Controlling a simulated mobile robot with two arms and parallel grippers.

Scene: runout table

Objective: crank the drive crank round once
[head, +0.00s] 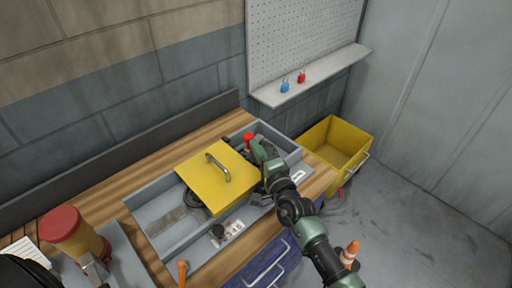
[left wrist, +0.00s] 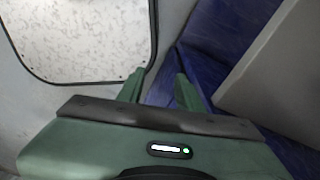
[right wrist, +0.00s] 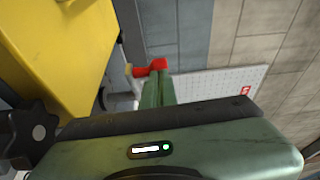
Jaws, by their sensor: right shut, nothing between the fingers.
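A grey runout table (head: 160,245) with a yellow cover (head: 195,172) sits on the wooden bench. A red-topped part, possibly the drive crank's grip (head: 248,135), stands at its far end. In the right wrist view a red part (right wrist: 150,68) with a tan end shows just past my fingertips. My right gripper (head: 256,146) is shut and empty, close beside this red part; I cannot tell if they touch. The crank's arm is not clearly visible. My left gripper (left wrist: 158,88) shows in its wrist view with fingers apart and nothing between them.
The yellow cover, with its metal handle (head: 217,166), is close beside my right gripper. A black knob (head: 217,231) is on the near side. A yellow bin (head: 325,150) stands right of the bench. Blue and red padlocks (head: 301,77) sit on the shelf. An orange cone (head: 350,252) is on the floor.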

